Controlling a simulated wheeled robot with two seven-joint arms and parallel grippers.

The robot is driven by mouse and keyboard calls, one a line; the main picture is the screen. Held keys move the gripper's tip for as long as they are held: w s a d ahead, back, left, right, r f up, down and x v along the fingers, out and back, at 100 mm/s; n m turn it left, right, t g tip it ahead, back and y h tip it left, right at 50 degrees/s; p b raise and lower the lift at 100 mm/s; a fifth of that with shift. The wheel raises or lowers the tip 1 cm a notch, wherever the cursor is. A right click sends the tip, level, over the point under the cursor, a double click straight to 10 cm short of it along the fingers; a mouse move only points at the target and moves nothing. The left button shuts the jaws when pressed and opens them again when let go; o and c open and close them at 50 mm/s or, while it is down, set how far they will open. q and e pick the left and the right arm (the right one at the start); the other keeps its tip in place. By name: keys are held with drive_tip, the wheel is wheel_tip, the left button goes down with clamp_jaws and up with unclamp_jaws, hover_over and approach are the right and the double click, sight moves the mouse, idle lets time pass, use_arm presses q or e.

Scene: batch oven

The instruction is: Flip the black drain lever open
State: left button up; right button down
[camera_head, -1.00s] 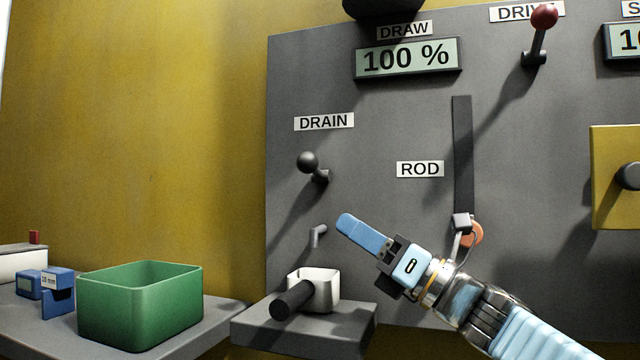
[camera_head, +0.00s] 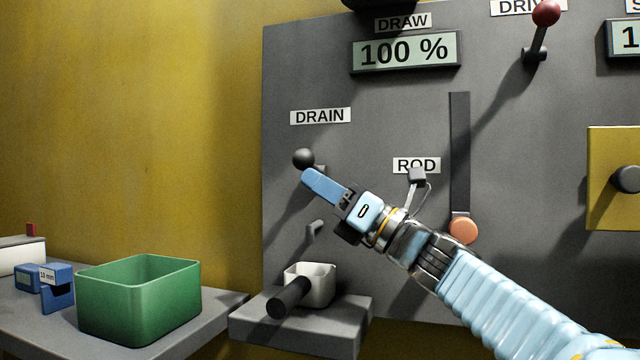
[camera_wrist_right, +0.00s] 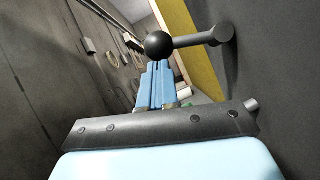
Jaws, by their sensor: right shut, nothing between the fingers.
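The black drain lever (camera_head: 303,158) stands out from the grey panel under the DRAIN label (camera_head: 320,116), its round ball knob toward me. In the right wrist view its ball (camera_wrist_right: 159,45) and its arm, running right to the panel, show just beyond my fingertips. My right gripper (camera_head: 308,175) is shut and empty, its blue fingers just below and right of the ball. The fingers hide part of the lever's arm. I cannot tell whether they touch the ball. My left gripper is not in view.
Below the lever are a small grey spout (camera_head: 315,230) and a white cup with a dark handle (camera_head: 318,284) on a grey ledge (camera_head: 345,325). A green bin (camera_head: 140,300) stands at left. The ROD slot with its orange knob (camera_head: 463,229) is right of my gripper.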

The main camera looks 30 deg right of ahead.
drive_tip(key=r+m+p, duration=0.1)
drive_tip(key=r+m+h+p, duration=0.1)
drive_tip(key=m+p, duration=0.1)
drive_tip(key=shift+s+a+r+h, duration=0.15)
drive_tip(key=shift+a+h, duration=0.05)
drive_tip(key=shift+h, duration=0.1)
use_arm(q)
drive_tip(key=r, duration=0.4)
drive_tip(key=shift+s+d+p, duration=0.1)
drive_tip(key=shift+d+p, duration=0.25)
use_arm(e)
drive_tip(key=shift+d+r+m+t, duration=0.1)
drive_tip(key=shift+m+t, duration=0.2)
